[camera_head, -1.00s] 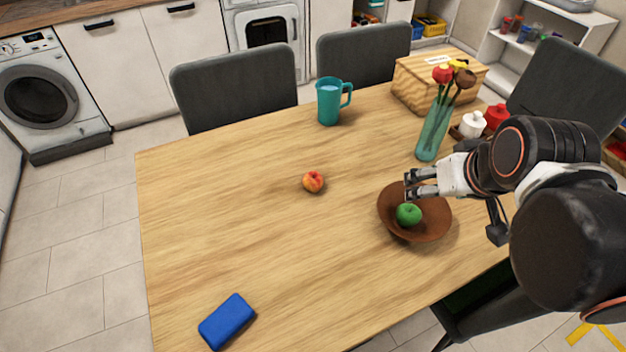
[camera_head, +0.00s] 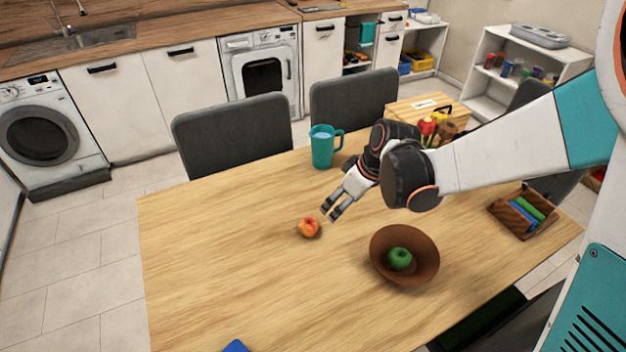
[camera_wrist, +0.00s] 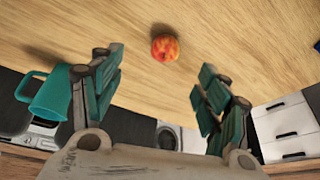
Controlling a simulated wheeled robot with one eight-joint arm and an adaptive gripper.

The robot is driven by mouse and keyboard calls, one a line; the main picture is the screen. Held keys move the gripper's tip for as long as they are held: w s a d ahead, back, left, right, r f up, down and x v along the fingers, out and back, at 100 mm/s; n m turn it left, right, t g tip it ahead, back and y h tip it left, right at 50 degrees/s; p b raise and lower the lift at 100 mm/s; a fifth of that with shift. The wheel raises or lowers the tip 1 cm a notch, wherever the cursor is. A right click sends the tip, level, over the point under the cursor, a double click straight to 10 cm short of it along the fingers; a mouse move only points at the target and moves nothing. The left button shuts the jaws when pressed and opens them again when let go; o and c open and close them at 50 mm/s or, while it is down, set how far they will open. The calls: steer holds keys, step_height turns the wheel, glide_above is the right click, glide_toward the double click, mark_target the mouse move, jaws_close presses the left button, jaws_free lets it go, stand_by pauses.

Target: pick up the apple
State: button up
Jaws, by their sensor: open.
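A red and yellow apple (camera_head: 309,227) lies on the wooden table, left of the brown bowl. A green apple (camera_head: 400,259) sits inside the brown bowl (camera_head: 424,238). My gripper (camera_head: 331,211) is open and empty, just to the upper right of the red and yellow apple in the head view. In the wrist view the red and yellow apple (camera_wrist: 165,47) lies beyond the tips of my gripper (camera_wrist: 158,72), between the lines of the two fingers. The fingers do not touch it.
A teal mug (camera_head: 322,148) stands behind my gripper. A caddy (camera_head: 513,220) stands at the right. A blue object (camera_head: 236,346) shows at the bottom edge. The table's left side is clear.

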step_height(320, 180, down, 3)
steer(key=w+a+n, duration=0.1)
steer(key=a, duration=0.2)
steer(key=b, duration=0.2)
glide_above(313, 226)
steer(key=s+d, duration=0.1)
steer(key=d, duration=0.2)
steer(key=shift+g, duration=0.4)
steer(key=f, duration=0.7)
steer(key=shift+s+a, duration=0.1)
steer(key=shift+a, duration=0.15)
steer(key=shift+a+b+x, duration=0.15)
steer(key=shift+b+x, duration=0.6)
steer(key=shift+x, duration=0.8)
steer(key=shift+a+b+x, duration=0.2)
steer(key=shift+b+x, duration=0.55)
steer(key=shift+x, duration=0.85)
steer(key=shift+r, duration=0.25)
steer(key=shift+c, duration=0.3)
steer(key=c, duration=1.1)
